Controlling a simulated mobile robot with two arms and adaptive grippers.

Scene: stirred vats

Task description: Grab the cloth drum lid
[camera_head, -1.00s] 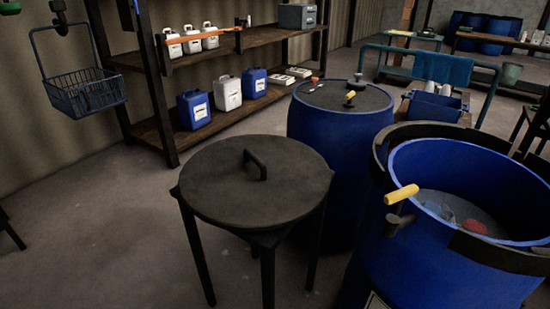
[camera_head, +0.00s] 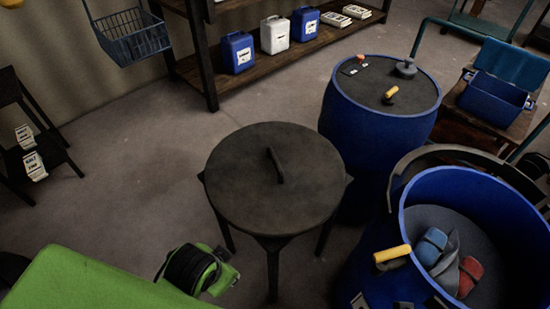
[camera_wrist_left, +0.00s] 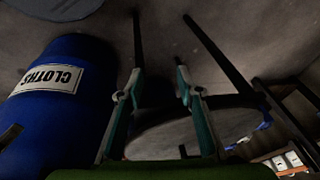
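A round dark grey lid (camera_head: 250,180) with a bar handle (camera_head: 276,165) lies flat on a dark legged stand (camera_head: 273,270) in the head view. To its right is an open blue drum (camera_head: 375,270) with blue, grey and red items inside. The left wrist view, upside down, shows a blue drum labelled CLOTHS (camera_wrist_left: 50,78) and a dark disc, apparently the lid on its stand (camera_wrist_left: 225,125). My left gripper (camera_wrist_left: 159,85) is open there, with nothing seen between its fingers. My green left arm enters the head view at lower left; its fingertips are not discernible. My right gripper is not seen.
A closed blue drum (camera_head: 345,118) stands behind the open one. A shelf (camera_head: 310,50) with canisters is at the back, a wire basket (camera_head: 130,40) hangs at upper left, and a small dark rack (camera_head: 40,145) stands at far left. Floor left of the stand is clear.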

